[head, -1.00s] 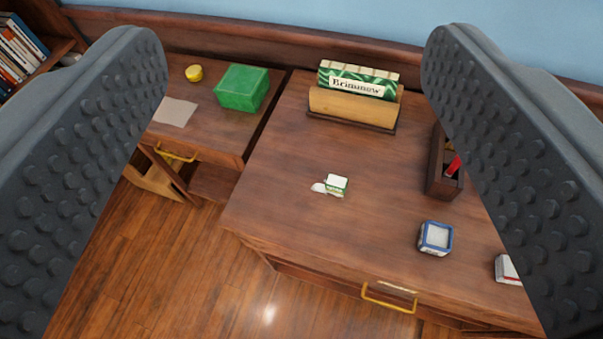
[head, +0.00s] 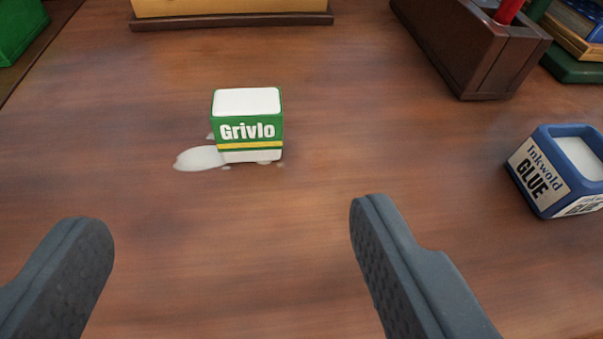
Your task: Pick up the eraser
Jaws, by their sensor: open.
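The eraser (head: 248,128) looks like a small white block with a green, yellow and white sleeve marked "Grivlo". It stands on the brown wooden desk top (head: 330,130), left of the middle of the head view. A flat whitish patch (head: 200,158) lies at its lower left, touching or partly under it. My gripper (head: 228,220) is open and empty. Its two fingers are wide apart at the bottom of the view, on the near side of the eraser, which sits between their lines. The fingers do not touch it.
A blue glue container (head: 558,170) marked "Inkwold GLUE" stands at the right. A dark wooden box (head: 475,45) with a red item is at the top right. A wooden holder's base (head: 230,20) is at the back. A green box (head: 18,25) shows at the top left.

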